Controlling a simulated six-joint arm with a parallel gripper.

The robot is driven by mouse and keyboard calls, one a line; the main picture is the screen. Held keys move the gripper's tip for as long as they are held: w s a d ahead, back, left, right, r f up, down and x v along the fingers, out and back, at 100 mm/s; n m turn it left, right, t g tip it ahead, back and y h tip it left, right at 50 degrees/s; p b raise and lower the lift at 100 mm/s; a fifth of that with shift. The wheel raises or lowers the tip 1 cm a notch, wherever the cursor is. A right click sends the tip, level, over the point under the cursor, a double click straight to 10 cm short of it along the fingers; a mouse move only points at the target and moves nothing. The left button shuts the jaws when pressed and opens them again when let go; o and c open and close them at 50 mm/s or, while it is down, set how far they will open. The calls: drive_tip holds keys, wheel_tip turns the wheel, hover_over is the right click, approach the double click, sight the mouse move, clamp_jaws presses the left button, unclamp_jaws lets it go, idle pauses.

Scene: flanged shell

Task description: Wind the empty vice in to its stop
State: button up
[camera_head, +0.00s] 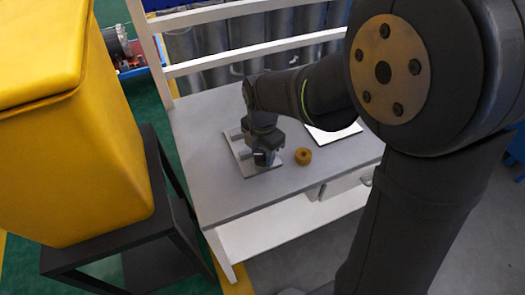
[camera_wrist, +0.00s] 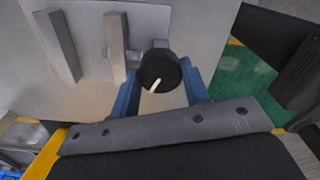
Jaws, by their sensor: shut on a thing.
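The vice (camera_wrist: 117,45) shows in the wrist view as two upright grey jaws on a pale plate. The gap between the jaws is open and empty. At its right end is a round black knob (camera_wrist: 158,68) with a white pointer line, which points down and to the left. My gripper (camera_wrist: 162,92) has its two blue fingers on either side of the knob and is shut on it. In the head view the vice plate (camera_head: 238,158) lies on the bench, and my gripper (camera_head: 262,156) is at its right side, hiding much of the vice.
A brass-coloured round part (camera_head: 303,156) with a hole stands on the grey bench (camera_head: 215,190), right of the vice. A white sheet (camera_head: 333,133) lies behind it. A rail (camera_head: 240,60) runs along the back. A yellow bin (camera_head: 70,130) stands at left.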

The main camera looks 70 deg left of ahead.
drive_tip(key=m, duration=0.8)
drive_tip(key=shift+m, duration=0.4)
drive_tip(key=m, duration=1.1)
drive_tip(key=shift+m, duration=0.3)
drive_tip(key=m, duration=0.3)
drive_tip(key=shift+m, duration=0.4)
drive_tip(key=m, duration=0.6)
drive_tip(key=shift+m, duration=0.4)
